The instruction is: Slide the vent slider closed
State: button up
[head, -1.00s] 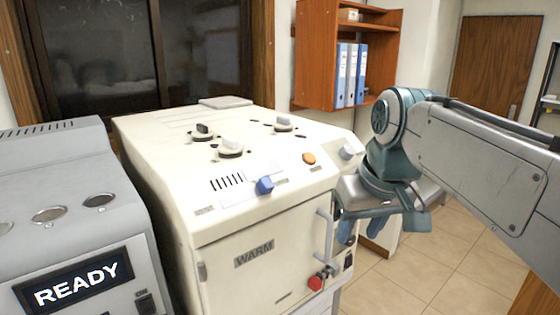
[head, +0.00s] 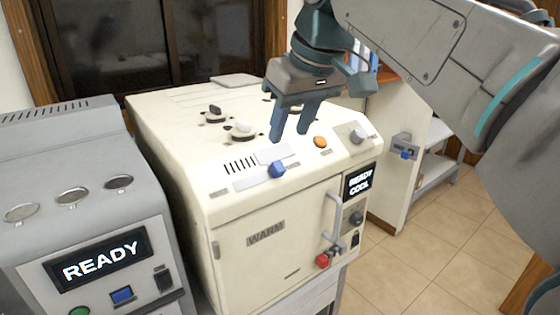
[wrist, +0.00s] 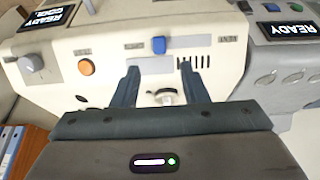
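The vent slider's blue knob (head: 278,169) sits on a pale track on the cream machine's sloped front panel. It is to the right of the dark vent slots (head: 240,163), which show uncovered. The wrist view shows the blue knob (wrist: 158,46) near the top centre and the slots (wrist: 200,62) to its right. My gripper (head: 289,136) points down above the panel, just behind the knob in the head view. In the wrist view its fingers (wrist: 158,68) are apart with nothing held between them. The knob shows beyond the fingertips, and I see no contact.
An orange button (head: 320,142) and a grey knob (head: 357,135) are right of the slider. Rotary knobs (head: 242,129) stand on the machine's top. A door handle (head: 333,215) projects from the front. A grey machine (head: 110,220) stands at left.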

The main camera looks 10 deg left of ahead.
aim_at(278, 164)
jog(key=x, duration=0.8)
jog(key=shift+f, duration=0.2)
grip_shut()
